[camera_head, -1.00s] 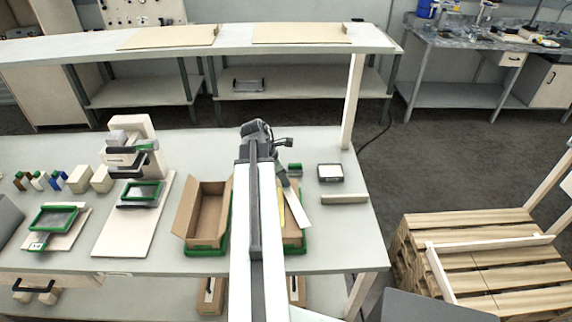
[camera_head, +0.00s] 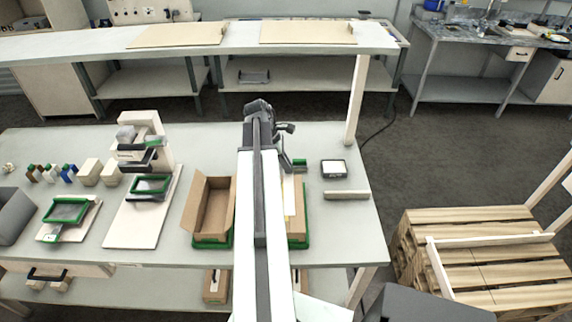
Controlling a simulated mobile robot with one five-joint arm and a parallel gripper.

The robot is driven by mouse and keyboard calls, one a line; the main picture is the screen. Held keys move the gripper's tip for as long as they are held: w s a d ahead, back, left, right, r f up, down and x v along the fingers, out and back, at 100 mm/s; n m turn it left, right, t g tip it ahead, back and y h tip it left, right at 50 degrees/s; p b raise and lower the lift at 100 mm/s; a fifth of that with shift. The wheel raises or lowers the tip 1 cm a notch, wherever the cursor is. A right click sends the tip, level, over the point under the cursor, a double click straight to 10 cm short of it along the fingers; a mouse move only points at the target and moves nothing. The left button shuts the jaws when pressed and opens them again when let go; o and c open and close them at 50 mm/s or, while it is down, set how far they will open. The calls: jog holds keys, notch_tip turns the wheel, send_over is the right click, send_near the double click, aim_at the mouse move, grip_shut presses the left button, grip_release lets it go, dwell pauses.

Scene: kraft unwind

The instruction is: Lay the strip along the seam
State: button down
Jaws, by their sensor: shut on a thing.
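My arm runs up the middle of the picture, and my gripper (camera_head: 286,162) hangs at its far end, dark and partly hidden by the arm. It is shut on the white strip (camera_head: 289,195), which points back toward me from it. The strip now lies nearly in line with the right-hand kraft box (camera_head: 298,222), over its top as seen from here. That box sits in a green holder (camera_head: 301,243), and my arm hides its left part. I cannot make out the seam or whether the strip touches the box.
An open kraft box (camera_head: 213,212) in a green holder stands left of my arm. On the right are a dark-framed white pad (camera_head: 334,169), a pale bar (camera_head: 346,195) and a post (camera_head: 356,100). A small green-topped item (camera_head: 299,165) is close to my gripper.

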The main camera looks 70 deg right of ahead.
aim_at(287, 175)
jog(key=shift+f+b, duration=2.25)
jog(key=shift+f, duration=0.25)
jog(key=shift+f, duration=0.15)
jog(key=c, duration=1.3)
grip_release()
jog(key=shift+c, duration=0.2)
jog(key=p+v, duration=0.7)
jog(key=shift+r, duration=0.4)
jog(key=shift+w, duration=0.1)
